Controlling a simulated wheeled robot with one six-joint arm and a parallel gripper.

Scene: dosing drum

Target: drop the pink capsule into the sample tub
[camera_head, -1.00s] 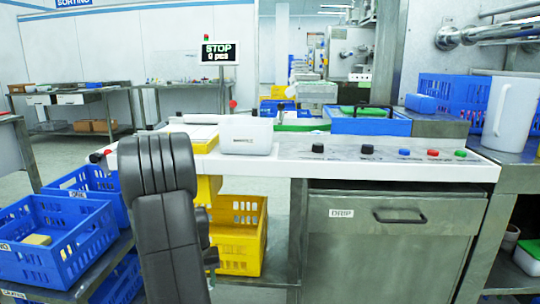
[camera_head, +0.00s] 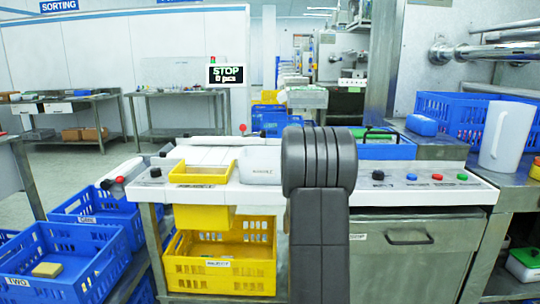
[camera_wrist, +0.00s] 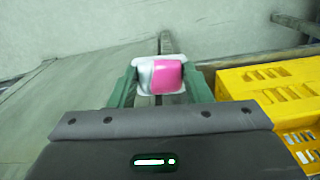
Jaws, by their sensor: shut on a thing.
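The pink capsule (camera_wrist: 168,77) shows in the wrist view with a pink part and a white part. My gripper (camera_wrist: 158,74) is shut on it, with a green finger on each side. The capsule hangs over the floor beside the bench front. In the head view my dark arm stands in front of the bench and hides the gripper and capsule. A white tub (camera_head: 258,168) with a label too small to read stands on the bench top, just left of my arm; I cannot tell for certain that it is the sample tub. My arm partly covers its right side.
A yellow tray (camera_head: 201,178) sits left of the white tub. A yellow crate (camera_head: 220,268) stands below the bench and shows in the wrist view. Coloured buttons (camera_head: 437,177) and a white jug (camera_head: 507,135) are at right. Blue crates (camera_head: 110,265) stand at left.

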